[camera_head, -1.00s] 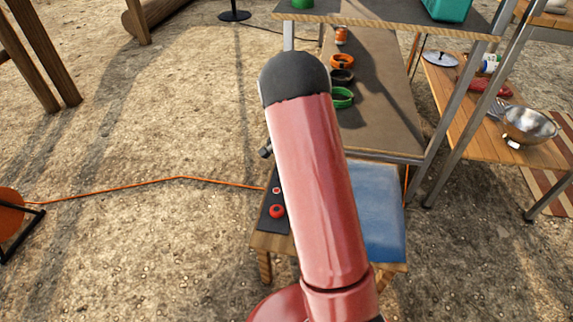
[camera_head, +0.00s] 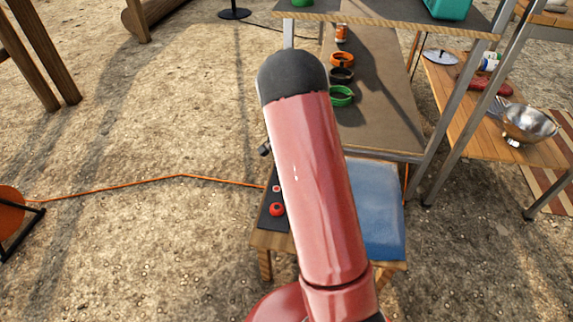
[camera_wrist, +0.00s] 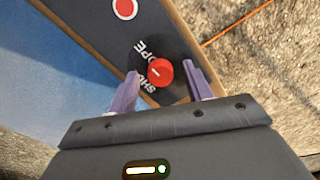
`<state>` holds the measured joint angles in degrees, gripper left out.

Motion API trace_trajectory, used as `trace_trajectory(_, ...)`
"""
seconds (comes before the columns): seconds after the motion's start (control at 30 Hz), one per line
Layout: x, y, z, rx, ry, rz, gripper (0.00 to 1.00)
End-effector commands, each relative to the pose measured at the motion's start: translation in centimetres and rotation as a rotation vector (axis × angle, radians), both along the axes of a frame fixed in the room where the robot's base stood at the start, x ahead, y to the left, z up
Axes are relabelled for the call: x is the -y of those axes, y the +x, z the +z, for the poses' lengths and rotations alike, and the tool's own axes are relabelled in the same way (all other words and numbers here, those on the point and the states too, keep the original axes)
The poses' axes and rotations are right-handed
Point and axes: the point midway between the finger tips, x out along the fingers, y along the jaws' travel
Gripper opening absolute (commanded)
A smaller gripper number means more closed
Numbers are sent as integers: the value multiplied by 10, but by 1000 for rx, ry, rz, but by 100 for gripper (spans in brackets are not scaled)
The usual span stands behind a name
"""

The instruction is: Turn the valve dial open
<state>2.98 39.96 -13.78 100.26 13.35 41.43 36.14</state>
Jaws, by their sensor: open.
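The valve dial (camera_wrist: 160,72) is a round red knob with a short white line on its face, on a dark round base. Partly covered white lettering beside it reads "OPE" and "SHU". In the wrist view my gripper (camera_wrist: 162,82) has its two purple fingers apart, one on each side of the dial. The dial lies between the fingertips; I cannot tell whether either finger touches it. In the head view my red arm hides the gripper, and I cannot make out the dial.
The dark panel (camera_head: 268,214) sits on a wooden bench beside a blue pad (camera_head: 381,212). It carries other red controls, including a white-rimmed one (camera_wrist: 124,8). An orange cable (camera_head: 150,181) crosses the ground. A metal-legged table with coloured rings (camera_head: 341,96) stands behind.

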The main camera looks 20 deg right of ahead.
Motion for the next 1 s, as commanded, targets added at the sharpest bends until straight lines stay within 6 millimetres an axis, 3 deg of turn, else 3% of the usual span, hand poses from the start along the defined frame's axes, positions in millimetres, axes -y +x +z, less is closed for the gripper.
trace_trajectory(0.17, 0, 1, 4, 1, 0, 1, 50)
trace_trajectory(0.6, 0, 1, 70, 3, -1, 0, 50)
trace_trajectory(1.0, 0, 0, 78, 0, 0, 0, 50)
